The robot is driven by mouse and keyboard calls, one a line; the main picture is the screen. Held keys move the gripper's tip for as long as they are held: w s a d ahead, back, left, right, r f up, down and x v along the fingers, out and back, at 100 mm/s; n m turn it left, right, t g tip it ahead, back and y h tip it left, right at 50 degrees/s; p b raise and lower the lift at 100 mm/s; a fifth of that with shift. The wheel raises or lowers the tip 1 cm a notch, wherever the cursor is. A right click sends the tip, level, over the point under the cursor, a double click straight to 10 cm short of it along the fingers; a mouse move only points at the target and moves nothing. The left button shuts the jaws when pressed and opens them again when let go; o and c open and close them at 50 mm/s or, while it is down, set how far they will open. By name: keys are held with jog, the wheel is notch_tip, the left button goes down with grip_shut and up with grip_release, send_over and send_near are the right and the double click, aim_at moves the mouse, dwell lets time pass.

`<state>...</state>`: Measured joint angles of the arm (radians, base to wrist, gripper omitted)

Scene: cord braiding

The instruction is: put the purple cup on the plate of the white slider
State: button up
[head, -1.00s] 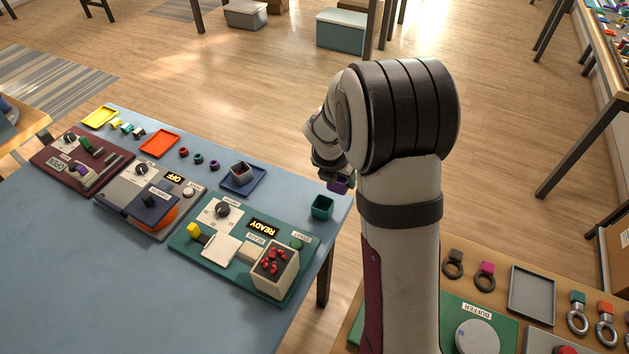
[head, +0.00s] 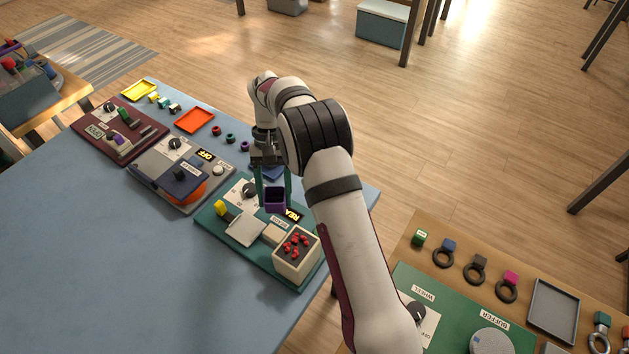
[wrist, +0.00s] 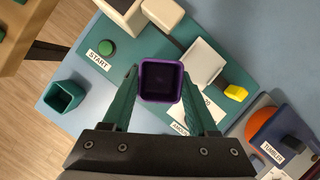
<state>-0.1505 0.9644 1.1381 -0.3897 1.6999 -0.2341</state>
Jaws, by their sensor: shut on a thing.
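The purple cup (head: 274,201) is upright between the teal fingers of my gripper (head: 273,191), held above the green board (head: 208,228). In the wrist view the cup (wrist: 160,99) shows its open, empty-looking top, with a finger of my gripper (wrist: 159,78) on each side. The white square plate (head: 245,230) is bare, with a yellow knob (head: 221,208) beside it. The cup partly hides the board's display.
A cream box with red pieces (head: 297,258) and a small cream block (head: 273,234) stand near the plate. A teal cup (wrist: 65,97) stands at the table edge. The tumbler unit (head: 182,175) sits to the left. The blue table front is clear.

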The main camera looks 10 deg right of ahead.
aim_at(243, 231)
jog(key=a+m, duration=0.2)
jog(key=s+a+m+y, duration=0.1)
jog(key=a+m, duration=0.1)
jog(key=a, duration=0.1)
jog(key=a+m+t+y, duration=0.1)
jog(key=a+m, duration=0.1)
jog(key=shift+s+a+r+m, duration=0.2)
jog(key=shift+s+r+m, duration=0.05)
jog(key=shift+m, duration=0.05)
jog(key=shift+a+f, duration=0.15)
jog(key=shift+f, duration=2.55)
jog(key=shift+f, duration=0.25)
jog(key=o, duration=1.4)
jog(key=shift+r, duration=0.1)
notch_tip(243, 231, up, 11)
